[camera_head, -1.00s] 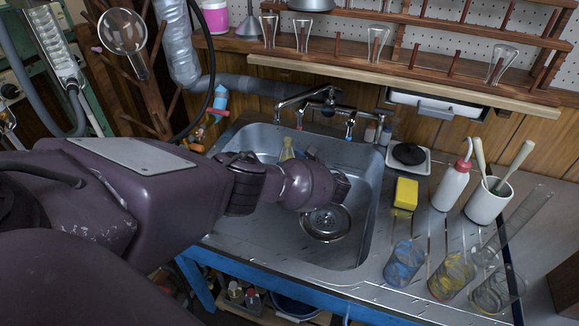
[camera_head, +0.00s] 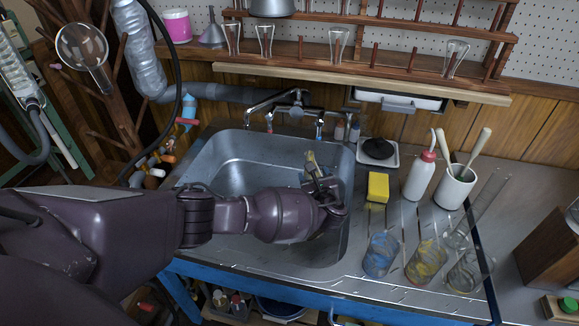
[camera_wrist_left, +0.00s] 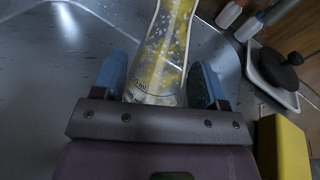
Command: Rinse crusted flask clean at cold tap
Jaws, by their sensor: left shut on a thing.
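The crusted flask (camera_wrist_left: 163,48) is clear glass with yellow crust and pale specks. It lies between the blue-padded fingers of my left gripper (camera_wrist_left: 158,86), which is shut on it. In the head view, my left gripper (camera_head: 326,187) is over the right part of the steel sink (camera_head: 222,158), and only a small yellowish part of the flask (camera_head: 312,163) shows beyond it. The taps (camera_head: 293,103) stand at the sink's back edge. A blue-marked outlet (camera_head: 319,130) is at the right and a red-marked one at the left. The flask is apart from them. My right gripper is out of view.
Right of the sink are a yellow sponge (camera_head: 378,187), a wash bottle (camera_head: 419,177), a brush mug (camera_head: 455,187) and several stained beakers, including a blue one (camera_head: 381,255). A glassware rack (camera_head: 370,62) hangs behind. The sink's left part is clear.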

